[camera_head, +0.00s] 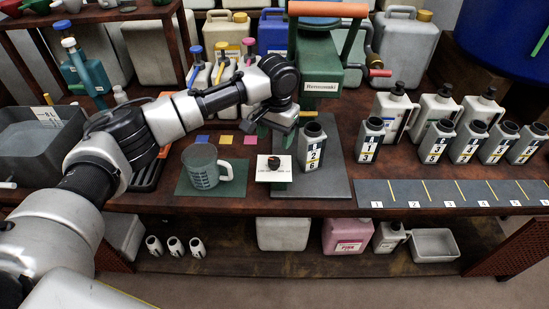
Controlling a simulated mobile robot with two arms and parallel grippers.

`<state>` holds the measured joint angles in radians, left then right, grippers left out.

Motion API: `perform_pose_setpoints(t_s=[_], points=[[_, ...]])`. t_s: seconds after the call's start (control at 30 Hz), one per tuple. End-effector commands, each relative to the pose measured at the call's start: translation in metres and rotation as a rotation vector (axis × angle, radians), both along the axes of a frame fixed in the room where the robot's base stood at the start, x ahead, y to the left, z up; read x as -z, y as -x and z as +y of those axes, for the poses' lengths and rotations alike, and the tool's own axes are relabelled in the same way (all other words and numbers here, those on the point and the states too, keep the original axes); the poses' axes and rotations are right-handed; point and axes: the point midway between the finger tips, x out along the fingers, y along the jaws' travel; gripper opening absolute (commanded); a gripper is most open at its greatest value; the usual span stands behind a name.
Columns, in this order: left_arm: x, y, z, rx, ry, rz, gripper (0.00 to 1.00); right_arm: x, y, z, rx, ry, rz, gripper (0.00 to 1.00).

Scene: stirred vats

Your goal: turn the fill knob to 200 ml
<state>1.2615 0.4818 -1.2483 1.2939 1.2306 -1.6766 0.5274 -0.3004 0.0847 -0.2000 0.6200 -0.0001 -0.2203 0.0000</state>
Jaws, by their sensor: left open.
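The fill knob (273,163) is a small dark knob on a white plate, which stands at the left of a grey mat in the middle of the bench. Its scale marks are too small to read. My left gripper (277,136) reaches in from the left and is open above and just behind the knob, apart from it as far as I can tell. A grey bottle marked 2 and 6 (312,149) stands upright on the mat to the right of the knob. My right gripper is not in view.
A measuring jug (203,169) stands on a green mat left of the knob. A green machine (318,62) with a red-handled crank is behind the gripper. Several numbered bottles (468,143) stand at the right, behind a numbered strip (409,194). A grey basin (66,148) is at left.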

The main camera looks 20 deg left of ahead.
Motion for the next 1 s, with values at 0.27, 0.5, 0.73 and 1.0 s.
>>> perform_pose_setpoints(t_s=[0.27, 0.5, 0.73, 1.0], points=[[0.055, 0.001, 0.002, 0.000, -0.001, 0.003, 0.61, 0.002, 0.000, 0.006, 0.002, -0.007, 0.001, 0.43], [0.083, 0.000, 0.002, 0.002, 0.000, 0.000, 0.61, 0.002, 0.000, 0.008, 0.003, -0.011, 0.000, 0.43], [0.088, 0.000, 0.003, 0.002, 0.000, 0.000, 0.61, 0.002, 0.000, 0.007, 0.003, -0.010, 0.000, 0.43], [0.088, 0.000, 0.003, 0.002, 0.000, -0.001, 0.40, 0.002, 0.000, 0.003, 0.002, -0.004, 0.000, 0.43]])
